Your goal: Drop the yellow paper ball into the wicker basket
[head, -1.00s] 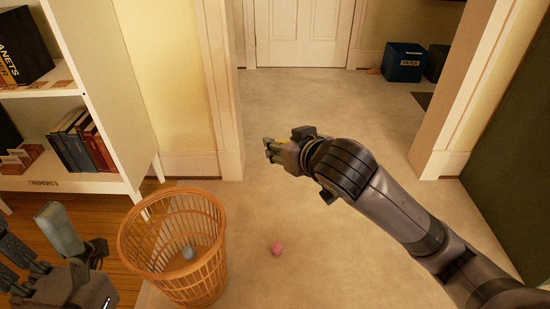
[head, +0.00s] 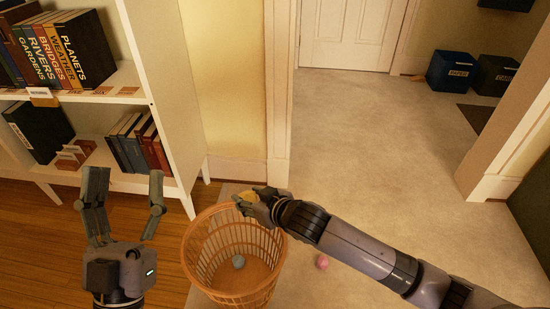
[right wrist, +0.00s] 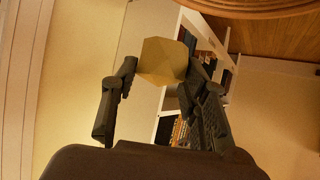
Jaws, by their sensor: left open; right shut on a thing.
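The yellow paper ball (head: 243,196) is in my right gripper (head: 248,204), partly hidden by it in the head view. In the right wrist view the faceted ball (right wrist: 163,60) sits between the fingers. The wicker basket (head: 189,240) stands on the floor, open at the top. My right gripper overlaps its far rim in the head view; the exact height above it is hard to tell. The basket's rim also shows in the right wrist view (right wrist: 262,9). My left gripper (head: 125,195) is open and empty, left of the basket.
A grey-blue ball (head: 238,262) lies inside the basket. A pink ball (head: 322,262) lies on the carpet at its right, near my right arm. A white bookshelf (head: 178,100) stands behind on the left. Bins (head: 451,70) stand far right; the carpet between is clear.

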